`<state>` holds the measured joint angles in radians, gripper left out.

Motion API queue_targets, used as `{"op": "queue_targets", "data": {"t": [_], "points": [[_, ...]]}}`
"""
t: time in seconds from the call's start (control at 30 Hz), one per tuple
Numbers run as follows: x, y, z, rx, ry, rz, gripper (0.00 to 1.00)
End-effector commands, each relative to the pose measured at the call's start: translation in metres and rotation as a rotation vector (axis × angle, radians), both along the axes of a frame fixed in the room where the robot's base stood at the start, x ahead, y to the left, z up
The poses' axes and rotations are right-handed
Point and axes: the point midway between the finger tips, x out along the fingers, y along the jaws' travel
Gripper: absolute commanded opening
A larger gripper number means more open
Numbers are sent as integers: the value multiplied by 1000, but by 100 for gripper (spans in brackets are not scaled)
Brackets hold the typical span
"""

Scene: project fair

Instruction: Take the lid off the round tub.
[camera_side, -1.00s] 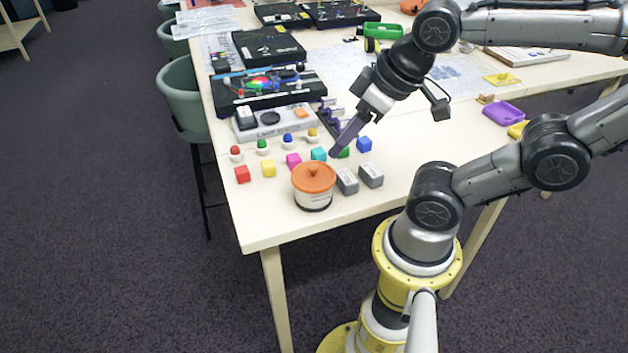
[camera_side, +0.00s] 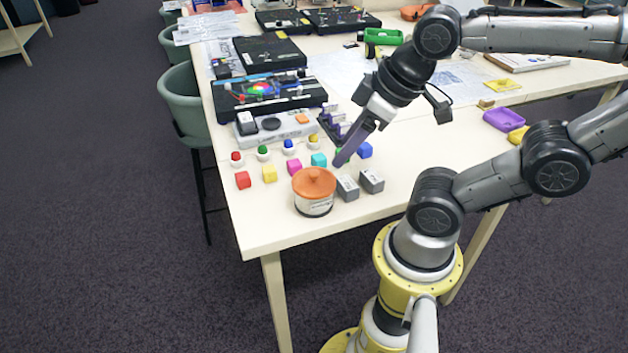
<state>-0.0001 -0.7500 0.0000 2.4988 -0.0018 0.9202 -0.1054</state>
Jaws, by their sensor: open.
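The round tub (camera_side: 314,207) stands upright near the table's front corner. It is white with a label and a dark band at its base. My gripper (camera_side: 340,161) is open and points down to the left, behind and to the right of the tub in the picture. It is apart from the lid, with nothing seen between its fingers. It partly hides a green cube.
Two grey blocks (camera_side: 371,181) stand just right of the tub. Coloured cubes (camera_side: 269,173) and small round-topped pieces (camera_side: 263,153) stand in rows behind it. A black electronics board (camera_side: 230,97) lies farther back. The table's front edge (camera_side: 300,240) is clear.

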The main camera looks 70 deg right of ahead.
Motion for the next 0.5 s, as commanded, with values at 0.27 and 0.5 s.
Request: {"op": "queue_targets", "data": {"t": [0.27, 0.5], "points": [[2, -7, 27, -281, 144, 557, 60], [32, -10, 55, -457, 353, 1151, 60]]}}
